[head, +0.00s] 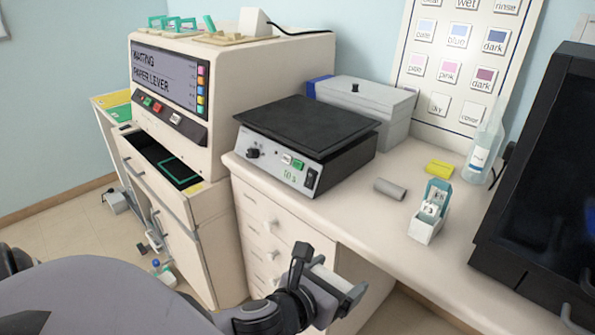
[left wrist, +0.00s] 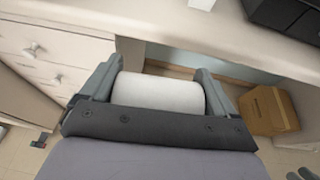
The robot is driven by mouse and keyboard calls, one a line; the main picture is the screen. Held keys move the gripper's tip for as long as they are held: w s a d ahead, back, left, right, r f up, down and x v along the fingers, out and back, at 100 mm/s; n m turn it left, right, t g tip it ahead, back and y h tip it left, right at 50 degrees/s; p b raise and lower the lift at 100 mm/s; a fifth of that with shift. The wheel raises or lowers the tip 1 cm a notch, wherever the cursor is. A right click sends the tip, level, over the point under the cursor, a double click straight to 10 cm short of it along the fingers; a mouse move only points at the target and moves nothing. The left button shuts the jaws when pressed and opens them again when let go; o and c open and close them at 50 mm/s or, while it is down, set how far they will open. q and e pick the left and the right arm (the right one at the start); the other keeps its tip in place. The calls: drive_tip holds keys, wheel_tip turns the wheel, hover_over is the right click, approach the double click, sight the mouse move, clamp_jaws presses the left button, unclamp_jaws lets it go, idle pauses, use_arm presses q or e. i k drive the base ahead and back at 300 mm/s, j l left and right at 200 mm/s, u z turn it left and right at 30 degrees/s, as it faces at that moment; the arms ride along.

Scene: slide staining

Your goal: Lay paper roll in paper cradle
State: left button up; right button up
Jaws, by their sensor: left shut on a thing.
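My left gripper (head: 328,275) is at the bottom middle of the head view, in front of the white drawer unit and below the bench top. In the left wrist view, its two fingers are shut on the white paper roll (left wrist: 158,92), one finger at each end. The roll lies crosswise between them, clear of any surface. The cream machine (head: 222,105) at the back left shows "WAITING PAPER LEVER" on its screen. A dark open bay (head: 165,160) with a green outline sits below its panel. I cannot tell which part is the paper cradle.
A black-topped device (head: 305,130) stands on the bench. A grey cylinder (head: 390,188), a small slide box (head: 430,215), a yellow block (head: 438,169) and a bottle (head: 482,150) are to its right.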

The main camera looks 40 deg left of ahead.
sight(228, 40)
drive_tip(key=j+z, duration=0.1)
drive_tip(key=z, duration=0.2)
drive_tip(key=j+z, duration=0.15)
drive_tip(key=z, duration=0.15)
drive_tip(key=k+j+z, duration=0.2)
drive_tip(key=j, duration=0.2)
drive_tip(key=k+j+z, duration=0.45)
drive_tip(key=j, duration=0.25)
drive_tip(key=k+j+z, duration=0.1)
drive_tip(key=k+j, duration=0.7)
drive_tip(key=j, duration=0.25)
drive_tip(key=k+j+z, duration=0.15)
drive_tip(key=k+j, duration=0.7)
drive_tip(key=j, duration=0.3)
drive_tip(key=i, duration=0.05)
